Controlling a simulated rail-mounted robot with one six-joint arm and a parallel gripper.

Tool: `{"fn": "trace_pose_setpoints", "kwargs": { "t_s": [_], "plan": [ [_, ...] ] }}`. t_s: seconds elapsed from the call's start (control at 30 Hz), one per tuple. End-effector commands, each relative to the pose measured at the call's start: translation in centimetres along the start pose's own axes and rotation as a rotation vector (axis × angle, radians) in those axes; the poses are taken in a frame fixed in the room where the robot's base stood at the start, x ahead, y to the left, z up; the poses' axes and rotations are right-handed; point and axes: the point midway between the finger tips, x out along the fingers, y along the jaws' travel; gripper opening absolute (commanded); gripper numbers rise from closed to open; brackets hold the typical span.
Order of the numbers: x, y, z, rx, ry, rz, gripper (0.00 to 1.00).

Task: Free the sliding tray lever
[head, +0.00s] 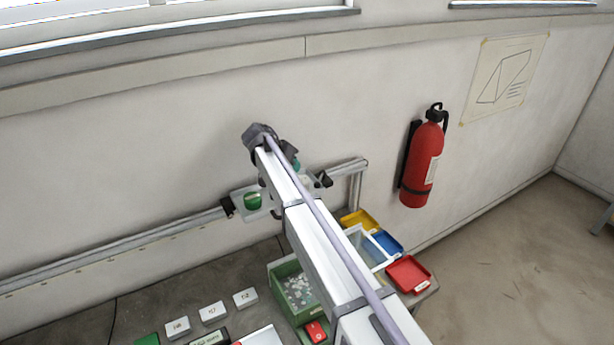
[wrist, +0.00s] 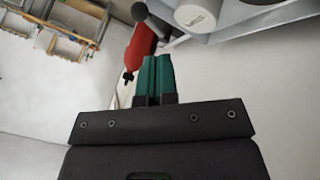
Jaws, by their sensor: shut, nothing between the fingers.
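A pale tray (head: 240,212) with a green round thing (head: 252,200) on it sits on the metal rail (head: 130,244) along the wall. A black part (head: 322,179) is on the rail right of my arm, and another black part (head: 227,206) is at the tray's left end. I cannot tell which part is the lever. My arm covers the middle of the tray. In the wrist view my gripper (wrist: 155,72) shows two green fingers pressed together, with nothing between them. In the head view it is mostly hidden behind my arm, near the rail.
A red fire extinguisher (head: 423,165) hangs on the wall to the right; it also shows in the wrist view (wrist: 140,47). On the bench below are a green bin (head: 284,272), a red tray (head: 408,274), a blue bin (head: 388,242) and several white labelled blocks (head: 212,313).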

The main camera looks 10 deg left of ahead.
Motion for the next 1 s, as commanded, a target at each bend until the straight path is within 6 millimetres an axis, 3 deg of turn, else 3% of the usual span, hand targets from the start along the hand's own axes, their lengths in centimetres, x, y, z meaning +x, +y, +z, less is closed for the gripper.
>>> {"fn": "trace_pose_setpoints", "kwargs": {
  "t_s": [0.53, 1.0],
  "plan": [
    [9.2, -0.3, 0.3, -0.002, -0.001, -0.001, 0.00],
    [9.7, -0.1, 0.1, -0.004, 0.001, -0.003, 0.00]
  ]
}}
